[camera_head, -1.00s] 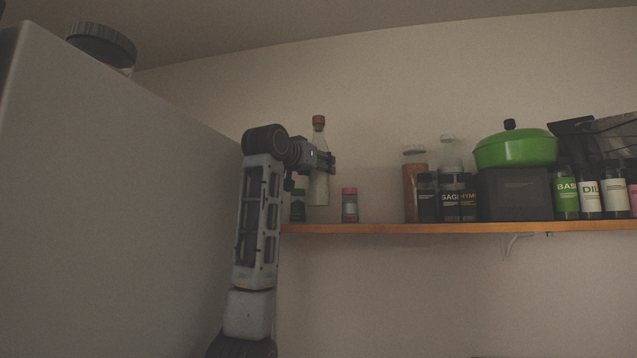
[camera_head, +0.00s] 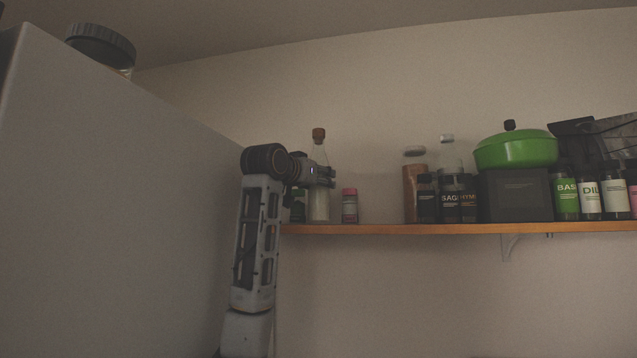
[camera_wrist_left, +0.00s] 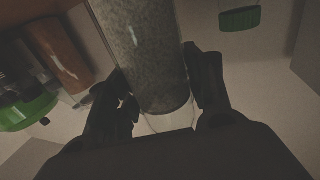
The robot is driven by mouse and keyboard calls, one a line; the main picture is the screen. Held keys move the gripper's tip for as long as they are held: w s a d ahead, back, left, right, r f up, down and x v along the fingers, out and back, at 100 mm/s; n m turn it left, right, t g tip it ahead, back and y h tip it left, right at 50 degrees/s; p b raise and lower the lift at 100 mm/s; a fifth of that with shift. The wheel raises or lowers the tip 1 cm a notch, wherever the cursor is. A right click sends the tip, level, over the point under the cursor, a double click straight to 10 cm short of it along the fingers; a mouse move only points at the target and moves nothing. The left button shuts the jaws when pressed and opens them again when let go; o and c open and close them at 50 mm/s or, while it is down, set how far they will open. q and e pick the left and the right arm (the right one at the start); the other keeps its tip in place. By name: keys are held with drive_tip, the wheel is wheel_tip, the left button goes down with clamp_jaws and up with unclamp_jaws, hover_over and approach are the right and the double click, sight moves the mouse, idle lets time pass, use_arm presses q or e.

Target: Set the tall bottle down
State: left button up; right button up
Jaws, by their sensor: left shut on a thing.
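The tall bottle (camera_head: 319,207) is clear glass with a cork stopper and pale contents. It stands upright at the left part of the wooden shelf (camera_head: 400,229), its base level with the shelf top and seemingly touching it. My left gripper (camera_head: 322,176) is shut around the bottle's middle. In the left wrist view the bottle (camera_wrist_left: 150,55) lies between the two dark fingers of the gripper (camera_wrist_left: 160,90). My right gripper is not in view.
A small pink-capped jar (camera_head: 349,206) stands just right of the bottle. A green-capped jar (camera_wrist_left: 240,17) is close on the other side, partly hidden by my arm in the head view. Further right are a tall brown jar (camera_head: 411,190), spice jars and a green pot (camera_head: 515,149).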

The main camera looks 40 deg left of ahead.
use_arm(q)
drive_tip(key=shift+f, duration=0.3)
drive_tip(key=shift+f, duration=0.15)
drive_tip(key=o, duration=1.1)
drive_tip(key=shift+o, duration=1.4)
drive_tip(key=shift+s, duration=0.1)
drive_tip(key=b+v, duration=0.4)
drive_tip(key=v, duration=0.8)
